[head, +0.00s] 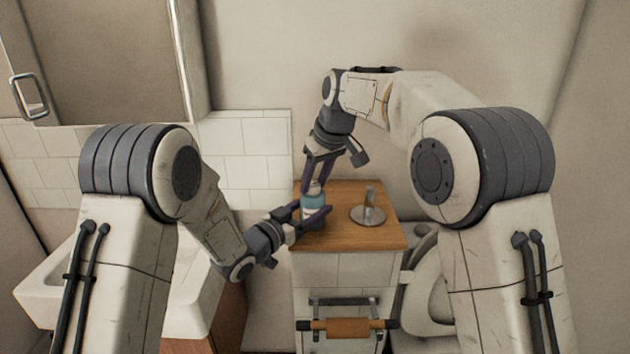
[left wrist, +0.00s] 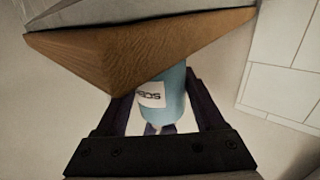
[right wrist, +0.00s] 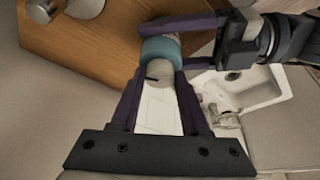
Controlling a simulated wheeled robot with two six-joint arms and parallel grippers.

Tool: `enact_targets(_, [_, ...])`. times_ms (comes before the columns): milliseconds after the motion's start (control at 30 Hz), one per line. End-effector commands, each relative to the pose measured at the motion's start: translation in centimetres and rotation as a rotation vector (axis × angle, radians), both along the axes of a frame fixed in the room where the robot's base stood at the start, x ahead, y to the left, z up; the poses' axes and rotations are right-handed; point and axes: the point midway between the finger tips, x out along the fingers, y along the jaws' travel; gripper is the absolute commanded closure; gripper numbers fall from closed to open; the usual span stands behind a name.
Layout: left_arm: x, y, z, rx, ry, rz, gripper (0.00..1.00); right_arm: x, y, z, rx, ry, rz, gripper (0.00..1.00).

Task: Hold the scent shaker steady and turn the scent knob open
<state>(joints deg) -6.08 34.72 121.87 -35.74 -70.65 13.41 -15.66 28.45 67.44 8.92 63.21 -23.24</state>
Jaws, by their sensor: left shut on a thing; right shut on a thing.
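The scent shaker (head: 313,201) is a light blue bottle with a white label, standing upright near the left edge of the wooden cabinet top. It shows upside down in the left wrist view (left wrist: 174,90). My left gripper (head: 312,213) comes in from the left and is shut on the bottle's body, one finger on each side. The scent knob (right wrist: 160,69) is a pale round cap with a dark line on the bottle's top. My right gripper (head: 317,182) points down from above and is shut on the knob. The knob is mostly hidden in the head view.
A metal stand with a round base (head: 368,214) stands on the wooden top (head: 350,238), right of the shaker. A rail with a brown roll (head: 347,327) is on the cabinet front. A white sink (head: 50,282) is at left and a toilet (head: 428,290) at right.

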Motion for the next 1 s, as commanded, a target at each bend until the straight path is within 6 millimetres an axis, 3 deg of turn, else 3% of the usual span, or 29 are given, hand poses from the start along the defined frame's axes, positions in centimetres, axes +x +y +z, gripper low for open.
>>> enact_targets(133, [0.0, 0.0, -0.1, 0.001, 0.002, 0.001, 0.95, 0.0, 0.0, 0.1, 0.0, -0.002, 0.001, 1.0])
enact_targets(167, [0.0, 0.0, -0.1, 0.001, 0.002, 0.001, 0.95, 0.0, 0.0, 0.1, 0.0, -0.002, 0.001, 0.51])
enact_targets(233, [0.0, 0.0, -0.1, 0.001, 0.002, 0.001, 0.95, 0.0, 0.0, 0.1, 0.0, -0.002, 0.001, 0.24])
enact_targets(633, [0.0, 0.0, 0.0, 0.0, 0.001, 0.0, 0.95, -0.1, -0.1, 0.6, 0.0, -0.002, 0.0, 0.23])
enact_targets(767, [0.0, 0.0, 0.0, 0.001, 0.001, 0.0, 0.95, -0.6, -0.5, 2.3, 0.001, -0.004, -0.001, 0.23])
enact_targets(1000, [0.0, 0.0, 0.0, 0.001, 0.001, 0.0, 0.95, -2.2, -1.8, 7.1, 0.001, -0.008, -0.002, 0.23])
